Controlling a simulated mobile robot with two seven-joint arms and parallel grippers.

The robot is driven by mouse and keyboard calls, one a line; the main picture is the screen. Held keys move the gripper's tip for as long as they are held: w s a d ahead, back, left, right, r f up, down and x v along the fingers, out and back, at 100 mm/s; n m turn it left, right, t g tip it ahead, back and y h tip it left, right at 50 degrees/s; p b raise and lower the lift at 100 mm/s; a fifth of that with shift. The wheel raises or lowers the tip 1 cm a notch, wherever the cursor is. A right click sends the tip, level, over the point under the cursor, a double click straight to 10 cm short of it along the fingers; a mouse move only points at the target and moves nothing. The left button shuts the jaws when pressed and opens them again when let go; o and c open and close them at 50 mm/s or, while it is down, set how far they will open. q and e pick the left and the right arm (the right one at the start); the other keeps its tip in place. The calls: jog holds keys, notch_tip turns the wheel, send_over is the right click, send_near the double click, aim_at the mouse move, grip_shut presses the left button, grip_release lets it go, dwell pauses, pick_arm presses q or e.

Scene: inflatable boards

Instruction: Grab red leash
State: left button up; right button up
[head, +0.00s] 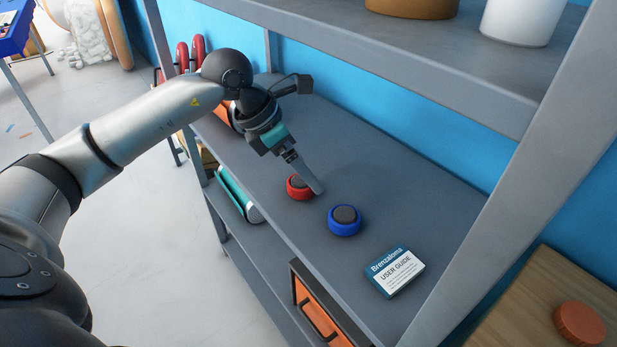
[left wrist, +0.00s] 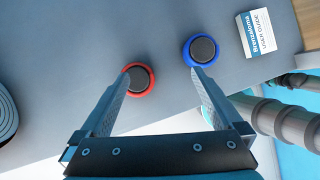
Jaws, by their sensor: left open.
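The red leash (head: 300,187) is a small round coil with a dark centre. It lies on the grey middle shelf. My left gripper (head: 312,184) points down at the shelf beside it, and one finger partly covers the leash in the head view. In the left wrist view the fingers (left wrist: 159,75) are spread wide and empty. The red leash (left wrist: 140,92) shows between them, nearer the left fingertip, which overlaps its edge in the picture. I cannot tell whether they touch. My right gripper is not in view.
A similar blue coil (head: 345,220) lies close by, near the right fingertip in the left wrist view (left wrist: 202,56). A user guide (head: 395,271) lies farther along the shelf. An upper shelf (head: 420,70) overhangs at the back. The shelf behind the coils is clear.

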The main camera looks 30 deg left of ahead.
aim_at(301, 180)
pick_arm(q)
jog(key=a+y, duration=0.1)
jog(key=a, duration=0.2)
jog(key=shift+w+a, duration=0.1)
jog(key=shift+w, duration=0.05)
jog(key=shift+y, duration=0.3)
jog(key=x, duration=0.2)
jog(key=b+x, duration=0.1)
jog(key=x, duration=0.3)
jog(key=shift+w+a+f, duration=0.15)
jog(key=shift+a+f, duration=0.05)
jog(key=shift+a, duration=0.05)
jog(key=shift+w+d+f, duration=0.1)
jog(key=shift+w+f, duration=0.05)
jog(key=shift+f, duration=0.25)
jog(key=c, duration=1.3)
jog(key=shift+c, duration=0.4)
pick_arm(e)
jog(key=shift+w+d+f, duration=0.35)
jog(key=shift+w+f, duration=0.25)
jog(key=shift+w, duration=0.05)
